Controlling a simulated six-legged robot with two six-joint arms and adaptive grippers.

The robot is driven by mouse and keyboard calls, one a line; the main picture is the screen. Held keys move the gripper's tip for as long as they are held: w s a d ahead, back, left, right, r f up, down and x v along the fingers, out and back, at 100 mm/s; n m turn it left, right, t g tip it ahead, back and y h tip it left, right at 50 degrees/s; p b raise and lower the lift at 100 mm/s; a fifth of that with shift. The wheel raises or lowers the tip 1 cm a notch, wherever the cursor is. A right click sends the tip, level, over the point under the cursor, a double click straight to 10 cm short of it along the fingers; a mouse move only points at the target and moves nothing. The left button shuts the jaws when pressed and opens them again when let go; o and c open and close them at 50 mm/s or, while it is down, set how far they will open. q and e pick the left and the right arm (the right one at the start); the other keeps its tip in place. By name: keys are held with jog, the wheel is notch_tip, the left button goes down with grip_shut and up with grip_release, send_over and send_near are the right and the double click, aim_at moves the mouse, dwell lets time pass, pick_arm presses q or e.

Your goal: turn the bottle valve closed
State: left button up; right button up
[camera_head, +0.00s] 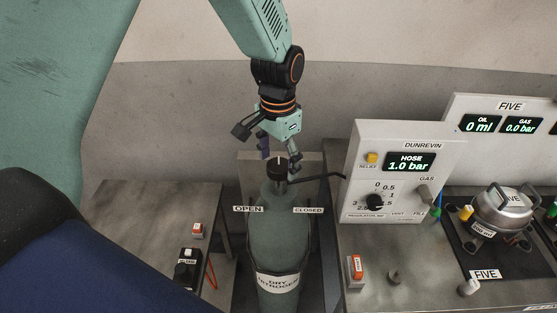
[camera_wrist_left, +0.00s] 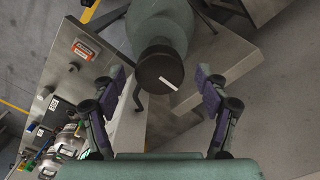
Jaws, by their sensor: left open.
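The bottle valve is a dark round knob (camera_head: 277,168) with a white pointer line, on top of a green gas bottle (camera_head: 270,240) labelled DRY NITROGEN. Signs OPEN (camera_head: 248,209) and CLOSED (camera_head: 308,210) stand to the left and right of the bottle's neck. My left gripper (camera_head: 279,150) is just above the knob in the head view. In the left wrist view the knob (camera_wrist_left: 158,74) lies beyond and between the spread fingers of my left gripper (camera_wrist_left: 163,92), with clear space on both sides. The gripper is open and empty. My right gripper is not in view.
A grey DUNREVIN panel (camera_head: 398,145) reading HOSE 1.0 bar stands on the bench to the right. A dark hose (camera_head: 322,178) runs from the valve toward it. A low table (camera_head: 150,230) is at left. A metal pot (camera_head: 501,210) sits at far right.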

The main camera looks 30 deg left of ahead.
aim_at(278, 166)
pick_arm(q)
notch_tip(278, 166, up, 12)
jog(key=shift+w+f, duration=0.2)
jog(key=shift+f, duration=0.05)
jog(key=shift+s, duration=0.15)
dwell(0.4)
jog(key=shift+s, duration=0.1)
